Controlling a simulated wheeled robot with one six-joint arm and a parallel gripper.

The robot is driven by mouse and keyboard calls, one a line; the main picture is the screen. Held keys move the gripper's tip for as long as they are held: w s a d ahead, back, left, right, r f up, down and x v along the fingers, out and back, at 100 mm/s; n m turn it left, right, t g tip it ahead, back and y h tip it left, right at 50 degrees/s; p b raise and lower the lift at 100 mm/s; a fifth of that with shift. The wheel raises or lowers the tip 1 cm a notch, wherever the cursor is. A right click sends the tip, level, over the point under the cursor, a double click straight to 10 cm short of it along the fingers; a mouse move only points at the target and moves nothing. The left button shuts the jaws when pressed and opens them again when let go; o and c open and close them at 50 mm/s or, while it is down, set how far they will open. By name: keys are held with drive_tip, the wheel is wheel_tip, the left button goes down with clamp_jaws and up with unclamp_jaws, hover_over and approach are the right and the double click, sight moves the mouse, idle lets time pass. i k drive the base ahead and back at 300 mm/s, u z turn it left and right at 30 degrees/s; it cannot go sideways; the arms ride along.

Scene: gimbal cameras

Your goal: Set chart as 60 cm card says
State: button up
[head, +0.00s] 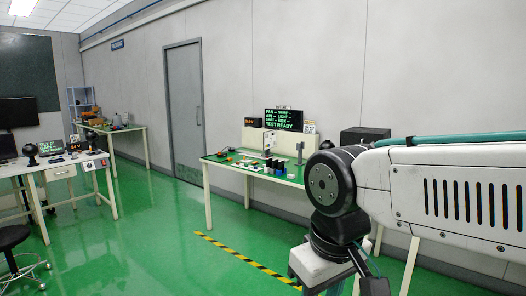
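I cannot pick out the chart or the 60 cm card for certain. A small pale card (309,128) stands beside the large screen on the middle bench, its text too small to read. A white upright panel (269,141) stands on the same bench. Another small pale card (75,139) stands on the left desk beside a screen. My arm reaches in from the right and bends down at the lower middle. My gripper's fingers do not show.
The middle bench (213,160) holds several small coloured items and a large screen (284,120) with green text. A left desk (62,161), stool (14,238) and back bench (137,128) stand apart. Yellow-black tape (240,257) marks the green floor, clear between desk and bench.

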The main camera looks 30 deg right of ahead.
sight(270, 137)
drive_tip(key=z, duration=0.2)
drive_tip(key=i, duration=0.6)
drive_tip(key=z, duration=0.8)
drive_tip(key=i, duration=1.85)
drive_tip(key=z, duration=0.3)
drive_tip(key=i, duration=0.95)
drive_tip(key=u, duration=0.1)
drive_tip(key=k, duration=1.3)
drive_tip(key=u, duration=0.6)
drive_tip(key=i, duration=0.55)
drive_tip(key=u, duration=0.45)
